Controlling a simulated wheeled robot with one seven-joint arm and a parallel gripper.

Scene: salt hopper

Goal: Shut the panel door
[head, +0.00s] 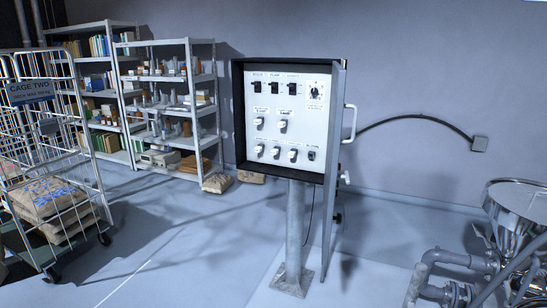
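The panel box (286,165) stands on a grey post in the middle of the head view, with its face of switches and knobs uncovered. The panel door (332,165) is open at the box's right side and shows nearly edge-on, as a tall narrow grey strip reaching below the box. A pale handle (350,122) sticks out to the right of the door. Most of the door's broad faces cannot be seen from here. My gripper is not in view.
A metal hopper (515,208) with pipes (440,258) stands at the lower right. A wire cage cart (60,190) with sacks is at the left. Shelves (175,95) line the back wall. The floor (190,250) left of the post is clear.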

